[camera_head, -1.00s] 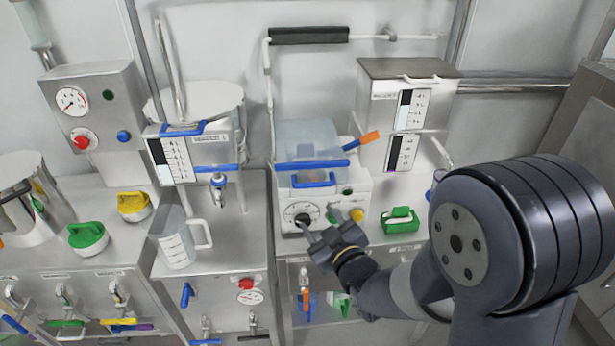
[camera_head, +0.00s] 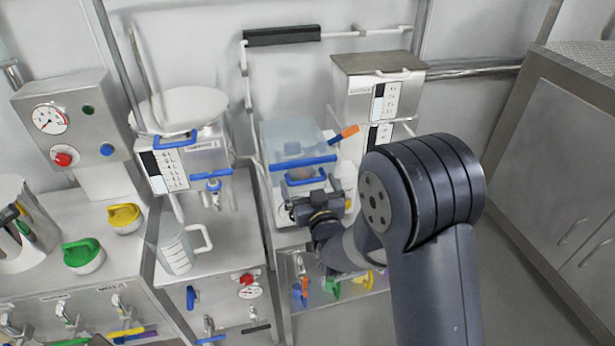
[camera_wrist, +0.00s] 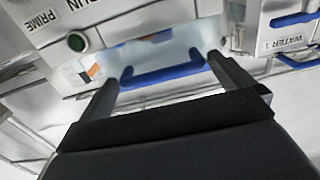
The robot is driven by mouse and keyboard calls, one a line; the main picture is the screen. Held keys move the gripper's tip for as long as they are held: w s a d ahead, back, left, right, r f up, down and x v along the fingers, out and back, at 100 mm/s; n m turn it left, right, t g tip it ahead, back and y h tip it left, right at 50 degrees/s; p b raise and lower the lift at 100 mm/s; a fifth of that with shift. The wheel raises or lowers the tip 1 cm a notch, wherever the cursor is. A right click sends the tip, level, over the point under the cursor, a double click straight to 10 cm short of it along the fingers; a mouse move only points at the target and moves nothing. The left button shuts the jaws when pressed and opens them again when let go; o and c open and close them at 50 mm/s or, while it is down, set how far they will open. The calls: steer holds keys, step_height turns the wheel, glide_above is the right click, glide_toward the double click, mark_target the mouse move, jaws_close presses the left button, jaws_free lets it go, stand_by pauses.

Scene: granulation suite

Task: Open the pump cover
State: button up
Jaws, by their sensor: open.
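The pump is a white box with a clear, pale-blue cover (camera_head: 285,138) on top. A blue bar (camera_head: 290,164) runs across the cover's front edge, with a blue U-shaped handle (camera_head: 306,181) just below it. My gripper (camera_head: 310,203) is in front of the pump, just under this handle, and hides much of the pump's front. In the wrist view, my gripper (camera_wrist: 163,72) is open, with one finger on each side of the blue handle (camera_wrist: 165,76). I cannot tell whether the fingers touch it.
An orange-tipped lever (camera_head: 344,134) sticks out beside the cover. A steel-lidded tank (camera_head: 350,95) stands behind right. A measuring jug (camera_head: 176,250) stands on the left bench. A black-gripped rail (camera_head: 283,35) runs above. Open floor lies to the right.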

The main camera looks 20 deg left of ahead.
steer(key=shift+x, duration=0.85)
steer(key=c, duration=1)
steer(key=shift+r, duration=0.15)
steer(key=shift+c, duration=0.2)
